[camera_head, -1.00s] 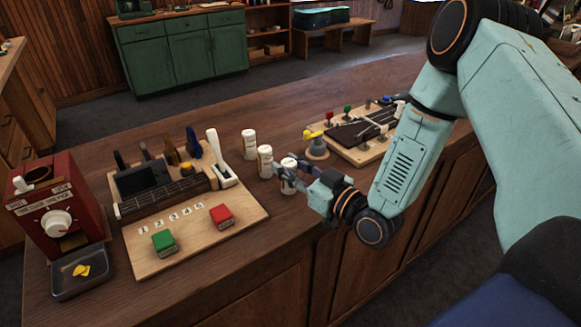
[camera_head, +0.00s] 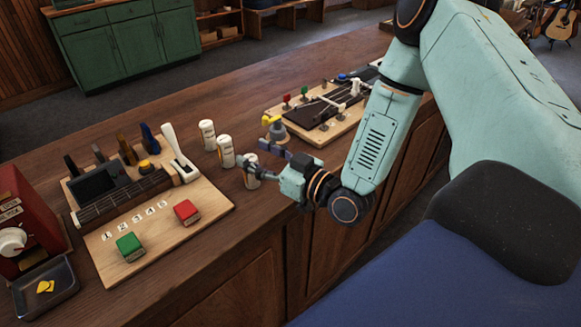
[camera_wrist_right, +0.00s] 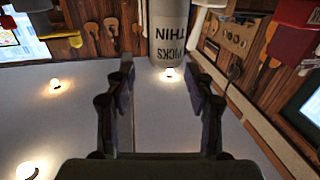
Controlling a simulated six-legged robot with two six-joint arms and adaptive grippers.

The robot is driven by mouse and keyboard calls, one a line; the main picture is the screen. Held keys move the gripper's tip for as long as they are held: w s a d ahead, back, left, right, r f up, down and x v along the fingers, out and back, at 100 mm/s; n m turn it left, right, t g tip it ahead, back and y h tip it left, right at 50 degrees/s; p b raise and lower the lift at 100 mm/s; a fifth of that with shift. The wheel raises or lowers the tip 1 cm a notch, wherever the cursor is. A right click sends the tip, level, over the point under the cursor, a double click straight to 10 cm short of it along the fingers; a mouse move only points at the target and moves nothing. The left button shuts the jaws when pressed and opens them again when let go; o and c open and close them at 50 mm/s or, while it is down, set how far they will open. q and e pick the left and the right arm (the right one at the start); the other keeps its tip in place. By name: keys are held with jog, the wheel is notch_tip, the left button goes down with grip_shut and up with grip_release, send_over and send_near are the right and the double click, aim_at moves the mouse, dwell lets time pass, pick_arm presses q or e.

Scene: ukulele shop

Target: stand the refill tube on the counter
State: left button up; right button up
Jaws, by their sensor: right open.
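The tube's base seems to rest on the wooden counter (camera_head: 240,205). My left gripper is out of view.
Two similar white tubes stand behind it, a nearer one (camera_head: 225,151) and a farther one (camera_head: 207,135). A yellow-topped grey piece (camera_head: 273,130) is close behind the gripper. Wooden work boards lie left (camera_head: 205,205) and right (camera_head: 325,135). A red machine (camera_head: 22,225) stands far left.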

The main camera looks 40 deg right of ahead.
jog(key=v, duration=0.1)
jog(key=p+v, duration=0.1)
jog(key=v, duration=0.3)
jog(key=shift+s+r, duration=0.15)
jog(key=shift+r, duration=0.1)
jog(key=p+v, duration=0.2)
jog(key=v, duration=0.2)
jog(key=shift+s+f, duration=0.1)
jog(key=shift+s, duration=0.15)
jog(key=shift+s, duration=0.25)
jog(key=shift+w, duration=0.2)
jog(key=shift+s, duration=0.15)
dwell(0.5)
